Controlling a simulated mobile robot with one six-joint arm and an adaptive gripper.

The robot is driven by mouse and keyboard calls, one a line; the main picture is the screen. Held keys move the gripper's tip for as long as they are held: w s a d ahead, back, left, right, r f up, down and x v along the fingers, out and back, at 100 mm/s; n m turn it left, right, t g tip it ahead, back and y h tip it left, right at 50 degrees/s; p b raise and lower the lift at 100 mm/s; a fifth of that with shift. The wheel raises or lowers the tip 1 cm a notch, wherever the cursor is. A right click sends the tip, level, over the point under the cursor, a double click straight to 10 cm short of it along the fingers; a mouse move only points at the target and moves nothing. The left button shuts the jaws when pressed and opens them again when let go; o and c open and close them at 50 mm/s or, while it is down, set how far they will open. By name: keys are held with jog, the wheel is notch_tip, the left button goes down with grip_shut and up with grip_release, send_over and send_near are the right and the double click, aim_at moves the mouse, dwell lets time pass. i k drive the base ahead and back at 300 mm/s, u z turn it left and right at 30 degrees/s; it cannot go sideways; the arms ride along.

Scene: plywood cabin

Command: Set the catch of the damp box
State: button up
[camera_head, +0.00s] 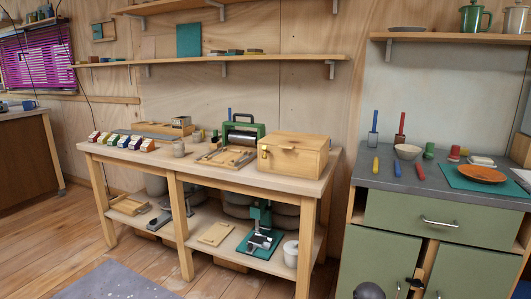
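The damp box looks to be the light wooden box (293,157) at the right end of the workbench. Its lid appears shut. A small yellowish catch (263,152) shows on its front face, near the left corner. The catch is too small here to tell its position. My gripper is not clearly seen in this view, and nothing touches the box.
The workbench (318,182) also holds a green-framed press (241,131), a wooden tray (228,158) left of the box, and several small coloured blocks. A shelf (230,60) runs above. A green cabinet (425,215) stands to the right. Open floor lies in front.

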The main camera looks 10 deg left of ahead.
aim_at(264, 148)
jog(key=u, duration=0.25)
jog(key=i, duration=0.95)
jog(key=u, duration=0.45)
